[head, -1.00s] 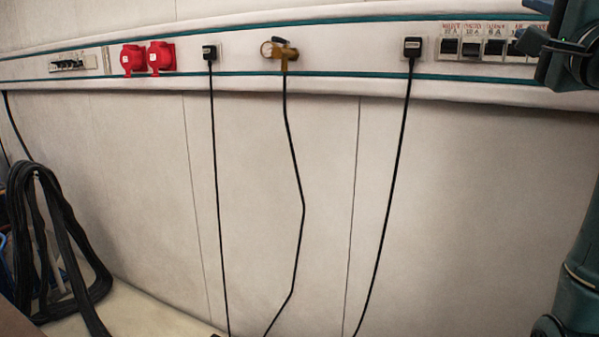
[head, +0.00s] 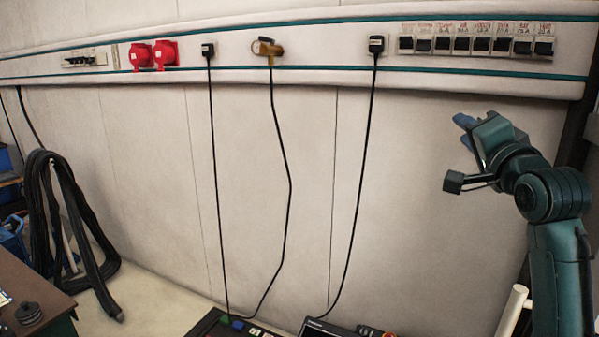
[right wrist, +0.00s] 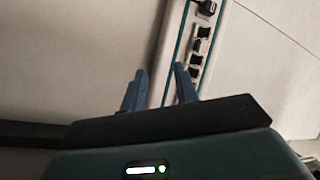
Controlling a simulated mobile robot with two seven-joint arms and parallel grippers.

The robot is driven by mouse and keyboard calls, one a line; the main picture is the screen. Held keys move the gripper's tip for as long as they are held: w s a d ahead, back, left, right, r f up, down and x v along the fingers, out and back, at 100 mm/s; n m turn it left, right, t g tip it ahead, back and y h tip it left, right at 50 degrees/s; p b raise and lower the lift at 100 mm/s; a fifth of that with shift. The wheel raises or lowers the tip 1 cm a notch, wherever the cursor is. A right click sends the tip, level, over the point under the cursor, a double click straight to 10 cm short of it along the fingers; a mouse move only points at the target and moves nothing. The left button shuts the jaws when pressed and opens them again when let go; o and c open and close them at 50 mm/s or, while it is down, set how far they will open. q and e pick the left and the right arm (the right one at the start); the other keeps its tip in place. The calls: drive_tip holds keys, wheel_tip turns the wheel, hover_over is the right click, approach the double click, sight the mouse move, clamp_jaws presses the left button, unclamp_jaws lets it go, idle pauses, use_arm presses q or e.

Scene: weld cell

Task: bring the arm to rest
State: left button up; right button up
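My right arm, dark green, stands at the right of the head view. Its gripper (head: 464,130) has blue fingers and is in front of the bare wall, below the row of breaker switches (head: 476,45). In the right wrist view, the two fingers of the right gripper (right wrist: 159,72) stand apart with nothing between them. The switches also show beyond the fingers there (right wrist: 198,50). My left gripper is not in view.
A black hose coil (head: 65,220) hangs at left beside a brown table (head: 30,285). Equipment (head: 345,328) stands at bottom centre.

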drive_tip(key=s+a+f+n+g, duration=0.2)
drive_tip(key=f, duration=0.9)
drive_tip(key=s+a+f+n+g+y, duration=0.1)
drive_tip(key=s+a+f+n, duration=0.15)
drive_tip(key=f, duration=0.75)
drive_tip(key=s+a+f+n+g, duration=0.1)
drive_tip(key=a+f+n+g, duration=0.15)
drive_tip(key=f, duration=0.85)
drive_tip(key=s+a+f+n+g+y, duration=0.1)
drive_tip(key=s+a+f+n+g, duration=0.1)
drive_tip(key=s+f, duration=0.8)
drive_tip(key=s+a+f+n+g+y+p, duration=0.1)
drive_tip(key=s+a+f+n, duration=0.4)
drive_tip(key=s+f, duration=0.5)
drive_tip(key=s, duration=0.3)
drive_tip(key=shift+s+a+g, duration=0.2)
drive_tip(key=shift+s+g, duration=0.15)
